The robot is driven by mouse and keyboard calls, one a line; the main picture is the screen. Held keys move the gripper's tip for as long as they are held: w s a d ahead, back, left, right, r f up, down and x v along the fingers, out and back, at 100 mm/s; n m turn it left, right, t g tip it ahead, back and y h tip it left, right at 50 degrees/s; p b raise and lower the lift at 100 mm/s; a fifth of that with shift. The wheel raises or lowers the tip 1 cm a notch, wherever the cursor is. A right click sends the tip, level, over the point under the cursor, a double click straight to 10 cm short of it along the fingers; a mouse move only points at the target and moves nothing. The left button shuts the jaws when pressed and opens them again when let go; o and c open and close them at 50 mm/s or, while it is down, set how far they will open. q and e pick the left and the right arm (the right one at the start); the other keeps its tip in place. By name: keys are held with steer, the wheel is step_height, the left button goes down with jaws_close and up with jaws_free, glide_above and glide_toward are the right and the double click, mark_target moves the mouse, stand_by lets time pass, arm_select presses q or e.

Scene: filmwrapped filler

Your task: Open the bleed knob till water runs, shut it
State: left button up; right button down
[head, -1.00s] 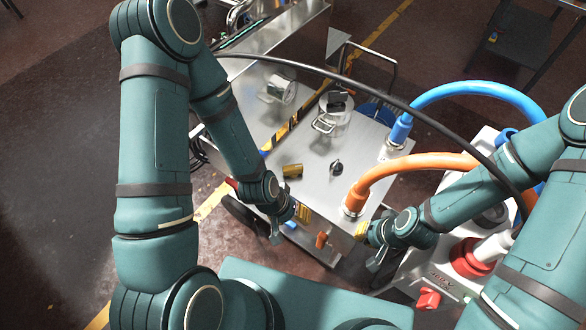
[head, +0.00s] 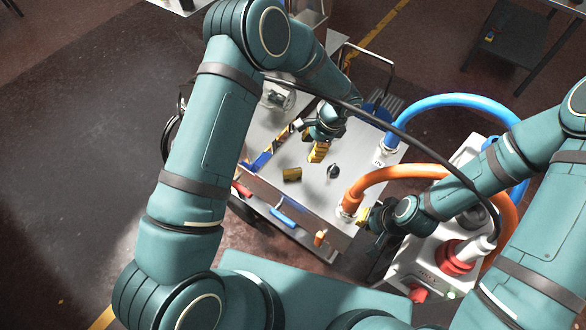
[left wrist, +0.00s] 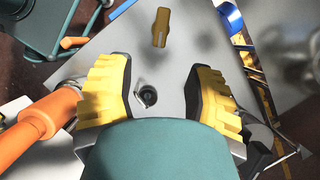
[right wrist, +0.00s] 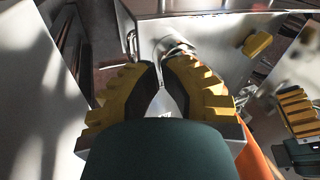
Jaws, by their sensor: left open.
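A small dark knob (head: 333,171) stands on the metal top plate (head: 312,190) of the cart; I take it for the bleed knob. In the left wrist view the dark knob (left wrist: 148,95) sits between the fingers, on a small round fitting. My left gripper (head: 319,152) is open above the plate, fingers apart and empty. My right gripper (head: 366,217) is beside the orange hose's base, at the cart's right front corner. I see no running water.
An orange hose (head: 400,174) and a blue hose (head: 440,103) rise from the plate's right side. A black cable crosses above. A blue handle (head: 283,217) and an orange one (head: 320,238) are on the front.

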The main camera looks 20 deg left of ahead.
mark_target(294, 170)
arm_select(q)
steer(key=b+x, duration=0.1)
steer(key=x, duration=1.2)
steer(key=shift+a+f, duration=0.2)
steer(key=shift+f, duration=0.1)
jaws_close()
